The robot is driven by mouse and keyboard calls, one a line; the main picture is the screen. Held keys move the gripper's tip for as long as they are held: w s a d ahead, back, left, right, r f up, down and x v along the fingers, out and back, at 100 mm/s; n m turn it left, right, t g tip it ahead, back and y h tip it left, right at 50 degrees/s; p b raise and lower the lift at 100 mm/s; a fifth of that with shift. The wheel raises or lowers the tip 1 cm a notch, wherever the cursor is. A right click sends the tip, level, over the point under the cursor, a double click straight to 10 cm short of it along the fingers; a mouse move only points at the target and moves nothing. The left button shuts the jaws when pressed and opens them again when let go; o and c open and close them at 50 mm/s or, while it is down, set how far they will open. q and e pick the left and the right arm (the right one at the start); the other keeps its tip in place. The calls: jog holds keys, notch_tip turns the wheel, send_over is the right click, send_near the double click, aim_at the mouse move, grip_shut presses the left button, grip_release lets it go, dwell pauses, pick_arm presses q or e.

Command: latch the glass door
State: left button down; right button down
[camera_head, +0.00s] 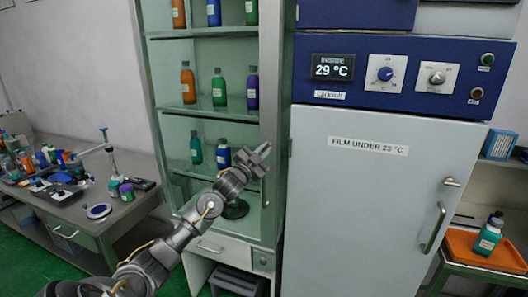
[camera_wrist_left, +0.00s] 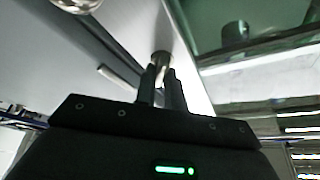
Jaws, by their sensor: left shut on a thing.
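The glass door (camera_head: 228,130) is the tall pane in front of the shelves of the pale-framed cabinet in the head view. Part of it also shows at the upper right of the wrist view (camera_wrist_left: 260,22). I cannot tell for sure whether it is fully flush with its frame. My left gripper (camera_head: 262,156) is at the door's right-hand edge at mid height. In the wrist view my left gripper (camera_wrist_left: 161,82) is shut on a small metal latch knob (camera_wrist_left: 161,62) on the white frame. The head view does not show the knob clearly behind the fingers. My right gripper is not in view.
A large white cabinet (camera_head: 350,220) with a blue control panel stands close to the right of the glass cabinet. Bottles (camera_head: 219,88) stand on the glass shelves. A cluttered bench (camera_head: 120,208) is at the left. An orange tray (camera_head: 462,243) holds a bottle at the right.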

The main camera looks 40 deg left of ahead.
pick_arm(q)
jog(key=m+h, duration=0.1)
jog(key=m, duration=0.1)
jog(key=m+g, duration=0.1)
jog(key=m, duration=0.2)
jog(key=shift+a+m+g+h, duration=0.1)
jog(key=shift+m+g+h, duration=0.2)
jog(key=shift+h, duration=0.1)
jog(key=shift+m+g+h, duration=0.3)
jog(key=shift+m+g, duration=0.6)
jog(key=shift+m, duration=1.6)
jog(key=c, duration=1.5)
grip_release()
